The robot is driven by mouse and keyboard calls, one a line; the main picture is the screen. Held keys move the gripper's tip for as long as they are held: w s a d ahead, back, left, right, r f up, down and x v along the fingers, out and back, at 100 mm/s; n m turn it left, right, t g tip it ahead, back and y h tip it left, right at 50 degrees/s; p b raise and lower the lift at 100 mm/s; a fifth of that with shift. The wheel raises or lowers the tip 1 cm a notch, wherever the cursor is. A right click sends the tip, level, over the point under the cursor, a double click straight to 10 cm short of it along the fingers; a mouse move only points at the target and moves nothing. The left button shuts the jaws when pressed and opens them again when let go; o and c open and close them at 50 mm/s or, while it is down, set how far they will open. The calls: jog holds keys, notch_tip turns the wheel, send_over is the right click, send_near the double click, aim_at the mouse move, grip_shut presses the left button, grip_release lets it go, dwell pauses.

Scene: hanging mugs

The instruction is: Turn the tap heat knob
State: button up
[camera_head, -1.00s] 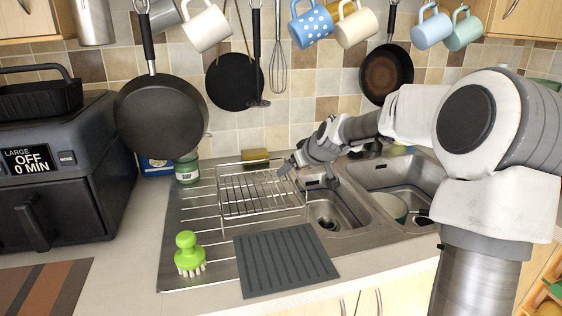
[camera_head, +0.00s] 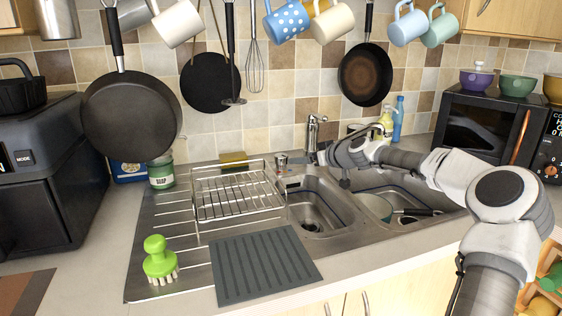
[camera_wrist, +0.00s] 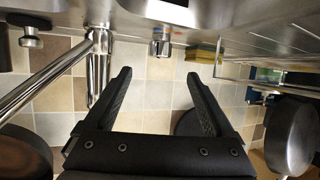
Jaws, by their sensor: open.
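A small chrome tap knob (camera_head: 281,160) with a reddish mark stands behind the sink, left of the chrome tap (camera_head: 312,130). The wrist view appears upside down. There, a chrome knob (camera_wrist: 161,42) shows at top centre, with the tap (camera_wrist: 98,62) to its left and another knob (camera_wrist: 30,38) at far left. My gripper (camera_wrist: 157,76) is open and empty. In that picture its fingertips are just below the centre knob, with no visible contact. In the head view my gripper is beside the tap, with its fingers hard to make out.
A wire dish rack (camera_head: 238,195) stands left of the sink (camera_head: 322,208). A yellow sponge (camera_head: 233,158) lies behind the rack. A pan (camera_head: 375,206) sits in the right basin. Utensils and mugs hang above. The grey mat (camera_head: 264,264) is clear.

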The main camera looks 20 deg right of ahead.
aim_at(285, 159)
jog(key=x, duration=1.4)
jog(key=shift+f, duration=0.1)
jog(key=c, duration=1.4)
